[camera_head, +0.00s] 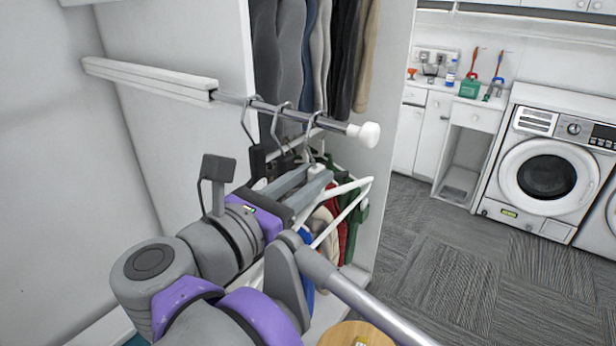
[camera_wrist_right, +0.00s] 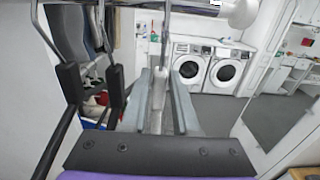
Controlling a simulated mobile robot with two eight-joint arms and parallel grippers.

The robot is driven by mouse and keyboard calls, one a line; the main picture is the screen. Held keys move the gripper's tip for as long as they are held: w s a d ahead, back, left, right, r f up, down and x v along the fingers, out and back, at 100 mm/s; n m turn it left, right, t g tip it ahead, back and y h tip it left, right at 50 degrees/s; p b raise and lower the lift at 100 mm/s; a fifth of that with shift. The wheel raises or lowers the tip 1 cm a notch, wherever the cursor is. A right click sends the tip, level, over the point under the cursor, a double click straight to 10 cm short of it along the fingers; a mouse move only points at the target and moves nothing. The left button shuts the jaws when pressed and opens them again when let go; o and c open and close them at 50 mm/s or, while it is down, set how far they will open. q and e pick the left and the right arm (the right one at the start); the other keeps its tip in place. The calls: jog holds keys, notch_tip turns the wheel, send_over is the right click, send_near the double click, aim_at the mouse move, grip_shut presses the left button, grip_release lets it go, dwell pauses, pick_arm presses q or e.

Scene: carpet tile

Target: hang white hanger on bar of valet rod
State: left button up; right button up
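The valet rod's metal bar (camera_head: 300,115) sticks out from a white wall rail and ends in a white knob (camera_head: 364,133); it crosses the top of the right wrist view (camera_wrist_right: 185,6). The white hanger (camera_head: 352,186) is below the bar near the knob, its metal hook (camera_head: 309,128) reaching up over the bar. My right gripper (camera_head: 306,182) is around the hanger's neck. In the right wrist view its grey fingers (camera_wrist_right: 158,100) stand apart, with the white neck (camera_wrist_right: 158,88) between them and gaps showing beside it. The left gripper is out of view.
Hangers with black clips (camera_head: 258,158) hang on the bar left of the white one. Clothes (camera_head: 318,60) hang behind in the closet.

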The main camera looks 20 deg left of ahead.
jog(key=o, duration=0.4)
jog(key=shift+c, duration=0.2)
jog(key=v, duration=1.1)
jog(key=shift+b, duration=0.4)
